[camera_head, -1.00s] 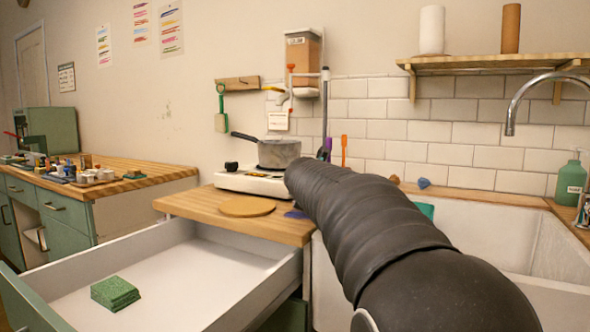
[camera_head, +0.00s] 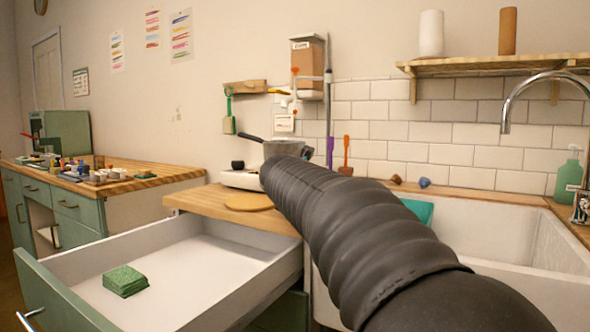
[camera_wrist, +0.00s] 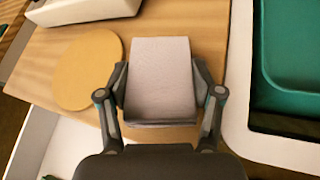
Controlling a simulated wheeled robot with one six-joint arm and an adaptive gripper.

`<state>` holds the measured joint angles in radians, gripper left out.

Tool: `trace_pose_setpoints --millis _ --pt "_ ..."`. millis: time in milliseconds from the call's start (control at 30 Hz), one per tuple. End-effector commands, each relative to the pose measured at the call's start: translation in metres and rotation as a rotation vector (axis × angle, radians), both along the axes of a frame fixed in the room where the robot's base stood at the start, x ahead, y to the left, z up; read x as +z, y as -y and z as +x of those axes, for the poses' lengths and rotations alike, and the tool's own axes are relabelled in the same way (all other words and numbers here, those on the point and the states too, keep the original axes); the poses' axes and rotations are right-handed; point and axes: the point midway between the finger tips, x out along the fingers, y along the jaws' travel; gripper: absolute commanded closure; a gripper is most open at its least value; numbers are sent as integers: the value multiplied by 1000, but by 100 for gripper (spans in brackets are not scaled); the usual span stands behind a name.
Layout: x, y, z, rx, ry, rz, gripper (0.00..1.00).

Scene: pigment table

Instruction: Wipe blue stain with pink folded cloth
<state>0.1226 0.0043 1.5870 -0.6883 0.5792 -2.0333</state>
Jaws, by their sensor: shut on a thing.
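The pink folded cloth (camera_wrist: 160,75) looks pale pinkish-grey in the wrist view, a thick rectangular pad. My gripper (camera_wrist: 160,95) is shut on it, with one finger at each side. The cloth is over the wooden counter (camera_wrist: 82,38), just right of a round tan board; I cannot tell whether it touches the wood. In the head view my arm hides the gripper and cloth. The blue stain does not show in either view now; my arm covers its spot in the head view, and the cloth may cover it in the wrist view.
The round board (camera_head: 248,202) lies near the counter edge. A hotplate (camera_head: 238,180) with a pot (camera_head: 284,148) stands behind it. An open drawer (camera_head: 215,262) below holds a green block (camera_head: 125,281). The white sink (camera_head: 478,226) is to the right.

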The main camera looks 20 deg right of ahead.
Motion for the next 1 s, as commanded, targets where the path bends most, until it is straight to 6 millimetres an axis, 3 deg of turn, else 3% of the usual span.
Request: trace_pose_setpoints --millis 33,67,700,1000 --pt "22 0 0 2 5 1 65" --pt "26 0 0 1 2 1 65" --pt "75 -9 2 16 3 0 65" --pt "79 -10 2 18 2 0 65"
